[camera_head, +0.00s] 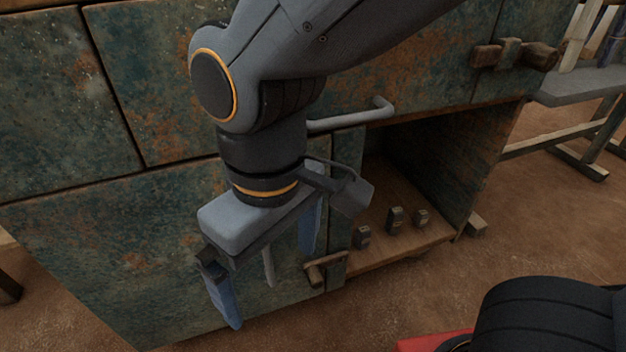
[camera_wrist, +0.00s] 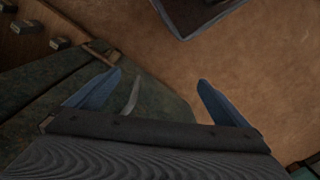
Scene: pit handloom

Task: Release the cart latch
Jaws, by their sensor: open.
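I cannot tell for sure which piece is the cart latch. A brown wooden turn-piece (camera_head: 316,274) sits at the right edge of the lower door, beside the open compartment. A larger wooden bar in a bracket (camera_head: 510,54) sits at the upper right of the weathered green cabinet (camera_head: 170,225). My gripper (camera_head: 270,287) is open and empty in front of the lower door, left of the small turn-piece. A grey upright handle (camera_head: 268,266) shows between its blue fingers. In the wrist view, the handle (camera_wrist: 132,95) lies near the left finger; contact cannot be told.
The open compartment (camera_head: 400,245) holds 3 small dark blocks (camera_head: 395,219). A grey horizontal handle (camera_head: 352,117) sticks out above it. A grey-topped bench (camera_head: 580,86) stands at the upper right. Bare brown floor (camera_head: 430,300) lies in front.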

